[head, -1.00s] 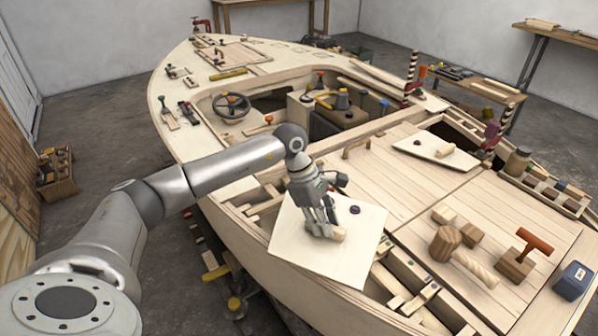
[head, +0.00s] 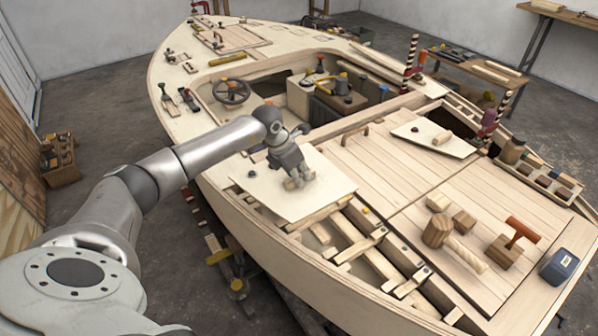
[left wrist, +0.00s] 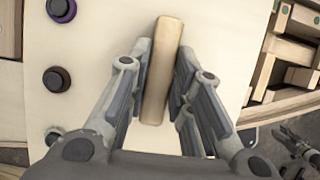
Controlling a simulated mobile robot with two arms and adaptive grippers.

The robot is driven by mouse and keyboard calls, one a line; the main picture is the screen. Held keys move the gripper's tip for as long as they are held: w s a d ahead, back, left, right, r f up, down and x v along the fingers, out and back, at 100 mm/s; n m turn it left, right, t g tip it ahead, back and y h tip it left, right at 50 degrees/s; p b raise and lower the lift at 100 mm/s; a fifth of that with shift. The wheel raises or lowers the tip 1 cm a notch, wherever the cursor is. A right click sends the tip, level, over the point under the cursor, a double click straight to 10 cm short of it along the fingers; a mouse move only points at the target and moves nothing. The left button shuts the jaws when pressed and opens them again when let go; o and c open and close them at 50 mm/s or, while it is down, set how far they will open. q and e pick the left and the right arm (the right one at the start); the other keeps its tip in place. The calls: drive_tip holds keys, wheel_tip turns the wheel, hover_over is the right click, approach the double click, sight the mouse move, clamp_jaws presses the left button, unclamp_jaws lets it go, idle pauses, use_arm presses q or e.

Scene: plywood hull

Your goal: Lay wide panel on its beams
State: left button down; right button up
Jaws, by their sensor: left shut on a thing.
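The wide panel (head: 325,190) is a pale, flat board with a wooden handle block and several dark knobs. My left gripper (head: 296,180) is shut on that handle block. In the left wrist view the block (left wrist: 163,70) stands between the two fingers, with a purple knob (left wrist: 61,9) and black knobs on the panel to the left. The panel lies over the boat's near side, beside the cockpit, and hides what is under it. I cannot tell whether it touches the hull. Bare beams (head: 360,246) cross the open bay just right of it. My right gripper is not in view.
A smaller panel (head: 435,140) with a block lies on the planked hatch (head: 390,180). A steering wheel (head: 232,92) is beyond the panel. Clamps stand along the far rim.

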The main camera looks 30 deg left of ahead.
use_arm(q)
drive_tip(key=shift+f+b, duration=0.45)
drive_tip(key=shift+f, duration=0.5)
drive_tip(key=shift+f+b, duration=0.5)
drive_tip(key=shift+f, duration=0.35)
drive_tip(key=shift+w+f+b, duration=0.1)
drive_tip(key=shift+f+b, duration=1.15)
drive_tip(key=shift+f, duration=0.5)
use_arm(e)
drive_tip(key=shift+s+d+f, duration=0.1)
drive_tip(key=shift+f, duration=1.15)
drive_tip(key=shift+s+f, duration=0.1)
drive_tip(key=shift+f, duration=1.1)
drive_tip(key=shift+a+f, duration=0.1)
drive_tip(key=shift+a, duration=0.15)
use_arm(q)
drive_tip(key=shift+f+b, duration=0.85)
drive_tip(key=shift+f, duration=0.05)
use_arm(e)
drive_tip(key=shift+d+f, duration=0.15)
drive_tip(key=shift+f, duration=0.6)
use_arm(q)
drive_tip(key=c, duration=1.6)
unclamp_jaws()
drive_tip(key=shift+r, duration=0.1)
drive_tip(key=o, duration=0.4)
